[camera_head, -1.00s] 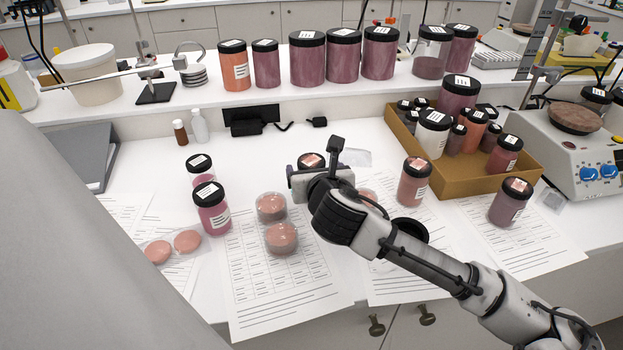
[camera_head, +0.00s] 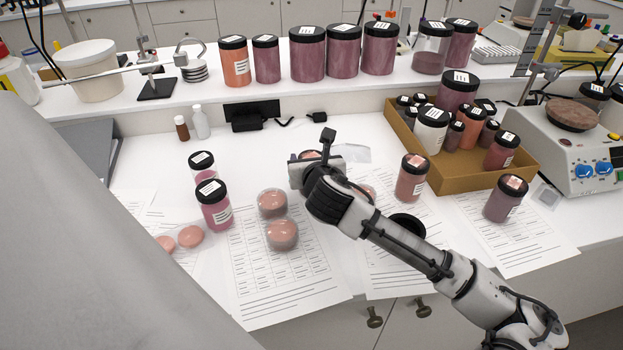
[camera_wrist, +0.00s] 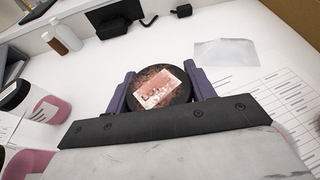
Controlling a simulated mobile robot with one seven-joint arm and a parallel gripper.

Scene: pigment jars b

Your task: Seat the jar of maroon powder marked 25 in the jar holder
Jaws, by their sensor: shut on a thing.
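My gripper (camera_wrist: 162,80) is shut around a jar, its fingers on either side of the round black lid (camera_wrist: 176,100). The lid has a pinkish, stained label whose number I cannot read. The jar's body is hidden below the lid, so its powder colour does not show. In the head view my gripper (camera_head: 312,172) is over the middle of the bench, with a bit of the lid (camera_head: 309,154) behind it. A round black piece (camera_head: 407,227), which looks like the jar holder, is on the bench right of my wrist, partly hidden by my arm.
Pink-powder jars (camera_head: 213,205) stand left, beside clear dishes (camera_head: 281,234) of pink powder. A reddish jar (camera_head: 411,178) and a purplish jar (camera_head: 507,199) stand right. A tan box (camera_head: 470,182) of jars is behind. Paper sheets (camera_head: 285,290) cover the front.

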